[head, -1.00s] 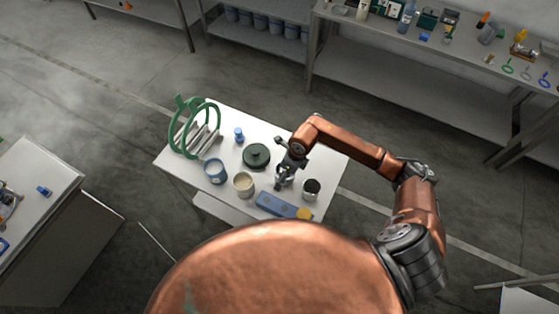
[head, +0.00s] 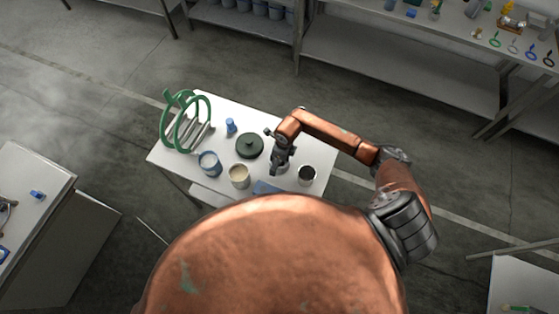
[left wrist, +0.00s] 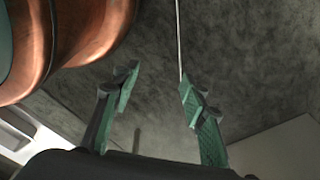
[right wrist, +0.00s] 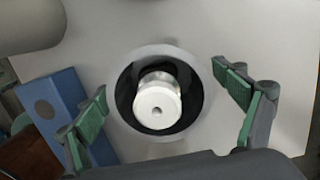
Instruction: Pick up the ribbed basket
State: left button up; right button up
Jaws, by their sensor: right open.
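My right gripper (head: 279,165) is above the white table, over a round grey container that it mostly covers in the head view. In the right wrist view the container (right wrist: 160,53) has a pale rim and dark inside, with a pale metal cylinder (right wrist: 157,103) in its middle. The open right fingers (right wrist: 160,85) are on either side of it, with nothing held. I cannot make out ribs, so I cannot tell whether this is the ribbed basket. My left gripper (left wrist: 159,80) is open and empty, away from the table and outside the head view.
Close around are a cream cup (head: 239,178), a dark-filled cup (head: 307,175), a blue cup (head: 209,165), a dark green lidded disc (head: 250,146) and a blue block (right wrist: 65,105).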

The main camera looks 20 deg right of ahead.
jog(key=shift+s, duration=0.1)
jog(key=c, duration=1.3)
pick_arm(q)
jog(key=shift+s+f, duration=0.1)
jog(key=shift+s, duration=0.05)
pick_arm(e)
jog(key=shift+r, duration=0.1)
